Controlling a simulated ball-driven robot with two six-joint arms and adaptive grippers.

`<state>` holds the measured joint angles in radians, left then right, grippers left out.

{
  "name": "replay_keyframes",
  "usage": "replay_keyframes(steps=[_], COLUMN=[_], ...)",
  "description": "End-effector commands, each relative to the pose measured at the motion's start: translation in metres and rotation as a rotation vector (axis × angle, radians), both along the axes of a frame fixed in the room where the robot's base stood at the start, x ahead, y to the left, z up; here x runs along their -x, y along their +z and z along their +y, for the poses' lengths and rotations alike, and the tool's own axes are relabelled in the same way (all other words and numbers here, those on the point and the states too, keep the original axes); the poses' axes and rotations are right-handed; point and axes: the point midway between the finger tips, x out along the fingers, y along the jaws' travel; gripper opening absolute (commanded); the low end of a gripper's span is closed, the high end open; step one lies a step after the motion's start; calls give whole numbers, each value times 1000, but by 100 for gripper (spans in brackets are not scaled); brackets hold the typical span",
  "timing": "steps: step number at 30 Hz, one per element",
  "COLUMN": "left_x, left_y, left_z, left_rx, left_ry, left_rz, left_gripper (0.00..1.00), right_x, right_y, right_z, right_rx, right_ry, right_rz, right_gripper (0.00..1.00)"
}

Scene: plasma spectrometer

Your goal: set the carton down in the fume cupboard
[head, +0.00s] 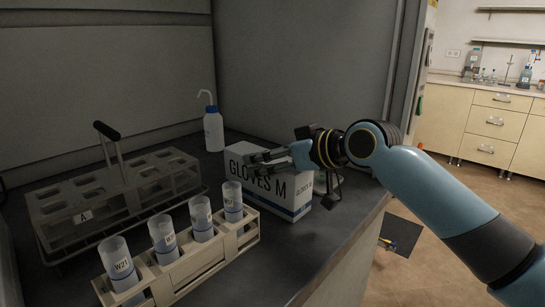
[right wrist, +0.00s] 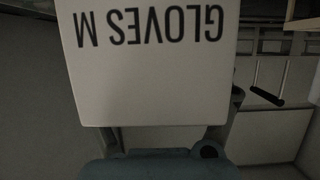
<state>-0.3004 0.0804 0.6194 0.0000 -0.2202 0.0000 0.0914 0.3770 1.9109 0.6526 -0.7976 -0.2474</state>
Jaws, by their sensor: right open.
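The carton (head: 265,193) is a white box lettered GLOVES M with a blue stripe. It stands upright on the dark worktop of the fume cupboard (head: 228,254), near its right front edge. My right gripper (head: 292,170) is open at the carton's upper right part, with its fingers close about it. In the right wrist view the carton (right wrist: 150,85) fills the upper middle, its lettering upside down, with finger parts by its lower corners. Whether the fingers touch it I cannot tell. My left gripper is not in view.
A rack of labelled tubes (head: 190,262) stands close to the carton's left. A grey carrier with an upright handle (head: 106,130) is farther left. A wash bottle (head: 213,130) stands behind. The worktop's front edge is close to the carton's right.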

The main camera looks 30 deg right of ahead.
Motion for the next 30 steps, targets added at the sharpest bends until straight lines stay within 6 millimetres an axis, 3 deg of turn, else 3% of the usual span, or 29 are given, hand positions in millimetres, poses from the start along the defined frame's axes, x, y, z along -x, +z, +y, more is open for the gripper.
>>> replay_keyframes(steps=[5,21,30], left_x=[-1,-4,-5], left_y=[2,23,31], left_z=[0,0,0], left_rx=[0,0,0], left_ry=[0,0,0], left_rz=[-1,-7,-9], left_gripper=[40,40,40], right_x=[0,88,105], right_y=[5,42,49], right_z=[0,-31,-35], right_rx=[1,8,0], right_ry=[0,0,2], right_rz=[-1,4,0], right_gripper=[83,83,83])
